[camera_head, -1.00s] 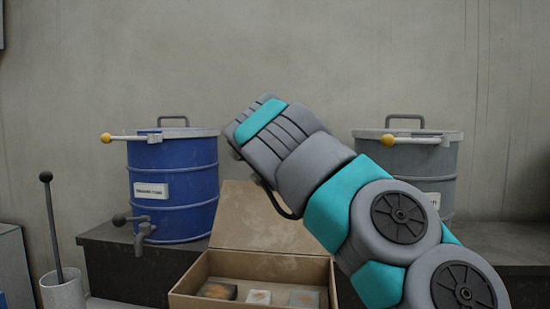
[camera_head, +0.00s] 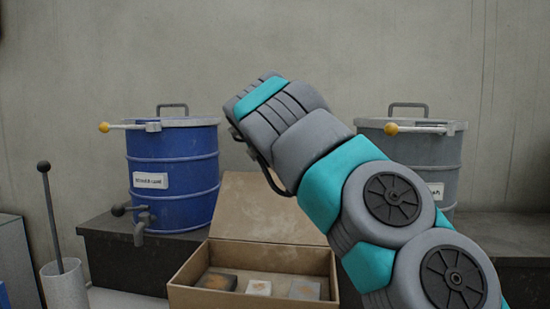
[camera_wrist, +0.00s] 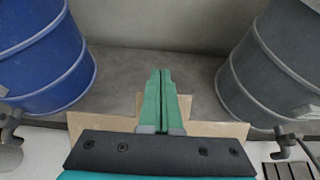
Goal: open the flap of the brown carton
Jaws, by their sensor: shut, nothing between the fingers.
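The brown carton (camera_head: 222,299) stands open in the lower middle of the head view. Its flap (camera_head: 245,205) is swung up and leans back behind the box, partly hidden by my arm. Three small blocks lie inside: a dark one (camera_head: 216,281), a pale one (camera_head: 259,287) and a grey one (camera_head: 305,290). My gripper (camera_wrist: 166,74) shows in the wrist view with its green fingers shut together and empty. Tan cardboard (camera_wrist: 208,129) shows below and beside the fingers. Whether they touch it I cannot tell. In the head view my arm hides the fingers.
A blue drum (camera_head: 172,175) with a tap stands behind left on a dark ledge (camera_head: 110,255). A grey drum (camera_head: 415,150) stands behind right, partly behind my arm. A pale cup (camera_head: 65,291) with a black-knobbed rod is at the far left. The wall above is clear.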

